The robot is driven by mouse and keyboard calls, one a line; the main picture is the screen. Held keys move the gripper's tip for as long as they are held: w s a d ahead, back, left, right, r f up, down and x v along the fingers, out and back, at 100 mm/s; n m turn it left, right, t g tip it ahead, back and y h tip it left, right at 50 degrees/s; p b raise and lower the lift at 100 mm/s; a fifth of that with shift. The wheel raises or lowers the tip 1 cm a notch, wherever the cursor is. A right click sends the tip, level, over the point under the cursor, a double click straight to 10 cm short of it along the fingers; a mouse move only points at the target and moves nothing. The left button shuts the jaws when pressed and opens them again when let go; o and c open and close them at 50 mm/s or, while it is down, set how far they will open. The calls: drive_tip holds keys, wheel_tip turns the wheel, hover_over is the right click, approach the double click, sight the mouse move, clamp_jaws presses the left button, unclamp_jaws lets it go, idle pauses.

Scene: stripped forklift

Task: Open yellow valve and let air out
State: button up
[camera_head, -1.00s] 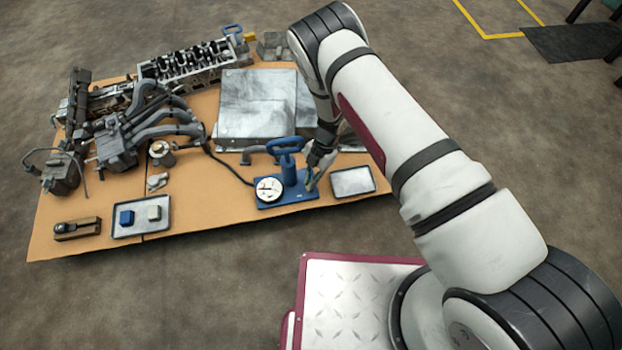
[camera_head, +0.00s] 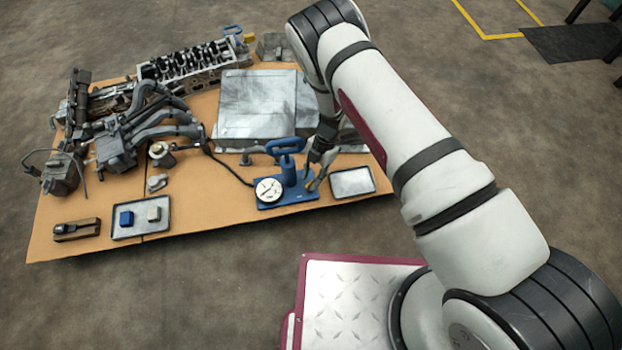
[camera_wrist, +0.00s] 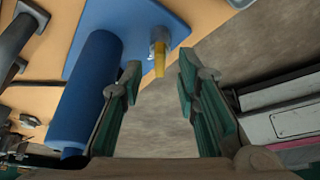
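The blue hand pump (camera_head: 289,172) stands upright on a blue base plate (camera_head: 300,195) with a round white gauge. A small yellow valve (camera_head: 311,186) is at the right end of the plate. In the wrist view the yellow valve (camera_wrist: 159,62) points toward the gap between my fingers, beside the blue cylinder (camera_wrist: 92,85). My gripper (camera_wrist: 158,80) is open and empty, with one finger on each side of the valve's line. I cannot tell whether the fingertips reach around it. In the head view my gripper (camera_head: 318,165) is just right of the pump, partly hidden by its own wrist.
A shallow grey tray (camera_head: 352,182) lies right of the pump. A big metal box (camera_head: 257,105) stands behind it. A hose runs left from the gauge. A tray (camera_head: 141,232) with two small blocks and engine parts lie to the left.

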drive_tip(key=v, duration=1)
drive_tip(key=shift+a+r, duration=0.1)
